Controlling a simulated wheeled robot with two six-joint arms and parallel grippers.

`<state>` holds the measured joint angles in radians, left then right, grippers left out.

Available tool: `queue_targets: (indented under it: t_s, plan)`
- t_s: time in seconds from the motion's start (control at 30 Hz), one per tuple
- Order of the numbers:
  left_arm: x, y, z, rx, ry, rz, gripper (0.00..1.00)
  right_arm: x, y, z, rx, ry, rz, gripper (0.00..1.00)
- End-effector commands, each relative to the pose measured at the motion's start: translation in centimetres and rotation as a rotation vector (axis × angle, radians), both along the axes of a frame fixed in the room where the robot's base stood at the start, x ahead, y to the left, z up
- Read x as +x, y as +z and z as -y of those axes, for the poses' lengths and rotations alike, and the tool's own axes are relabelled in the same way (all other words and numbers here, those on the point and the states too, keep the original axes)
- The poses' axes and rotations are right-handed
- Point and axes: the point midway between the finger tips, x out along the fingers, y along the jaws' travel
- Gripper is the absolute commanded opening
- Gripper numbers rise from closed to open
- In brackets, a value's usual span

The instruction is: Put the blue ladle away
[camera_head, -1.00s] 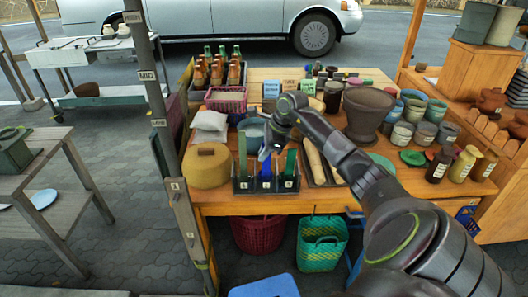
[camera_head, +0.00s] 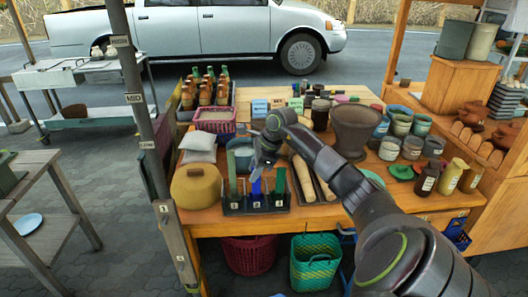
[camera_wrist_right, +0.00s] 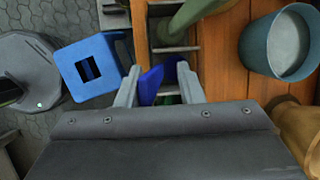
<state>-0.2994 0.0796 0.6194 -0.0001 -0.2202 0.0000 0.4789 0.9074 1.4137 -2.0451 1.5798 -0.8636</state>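The blue ladle (camera_head: 257,188) stands upright in the middle compartment of a dark rack (camera_head: 240,210) with numbered labels, at the table's front edge. Green items stand in the compartments either side. My right gripper (camera_head: 264,160) is just above the rack, pointing down. In the right wrist view, its fingers (camera_wrist_right: 158,88) are spread, with the blue ladle (camera_wrist_right: 151,84) showing between and beyond them; I see no finger closed on it. The ladle's lower part is hidden in the rack. My left gripper is not in view.
A yellow-brown lidded pot (camera_head: 198,186) stands left of the rack and rolling pins (camera_head: 303,178) lie right of it. A teal bucket (camera_head: 240,155) is behind. A dark post (camera_head: 150,130) rises at the left. Baskets (camera_head: 315,262) stand under the table.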

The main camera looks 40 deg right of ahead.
Motion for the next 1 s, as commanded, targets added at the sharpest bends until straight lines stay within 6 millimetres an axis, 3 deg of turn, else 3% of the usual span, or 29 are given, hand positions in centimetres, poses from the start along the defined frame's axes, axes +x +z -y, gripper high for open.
queue_targets:
  t_s: [0.6,0.8,1.0]
  plan:
    - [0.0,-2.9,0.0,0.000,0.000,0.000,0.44,-4.6,12.2,2.9,-0.006,-0.002,0.003,0.34]
    - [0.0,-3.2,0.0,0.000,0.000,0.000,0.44,-5.4,14.5,3.4,-0.003,-0.001,0.001,0.34]
    - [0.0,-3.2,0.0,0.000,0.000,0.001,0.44,-5.7,15.1,3.4,-0.001,0.000,0.001,0.34]
